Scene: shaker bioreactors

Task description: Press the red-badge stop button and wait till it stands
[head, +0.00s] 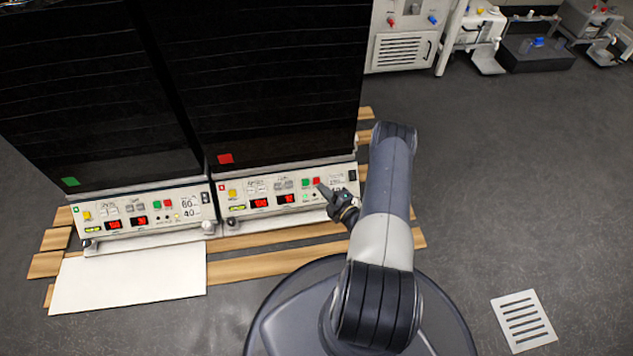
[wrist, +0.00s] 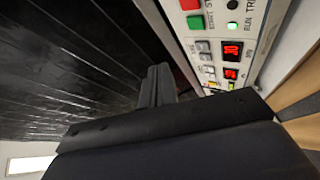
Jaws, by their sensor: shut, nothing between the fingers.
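The red-badge shaker is the right one of two dark cabinets; its red badge (head: 225,159) sits low on the dark front. On its panel (head: 332,174), the red stop button (head: 316,181) is right of a green button (head: 305,183). In the wrist view the shut fingers (wrist: 158,84) point along the dark front, with the red button (wrist: 189,4) and green button (wrist: 195,22) at the top. The red displays (wrist: 232,49) and a pale green RUN lamp (wrist: 232,31) are lit.
The green-badge shaker, with its badge (head: 70,182), stands to the left with a similar panel (head: 90,213). Wooden slats (head: 250,268) and a white board (head: 130,278) lie in front. Open floor (head: 510,180) is to the right, with a floor grate (head: 524,320).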

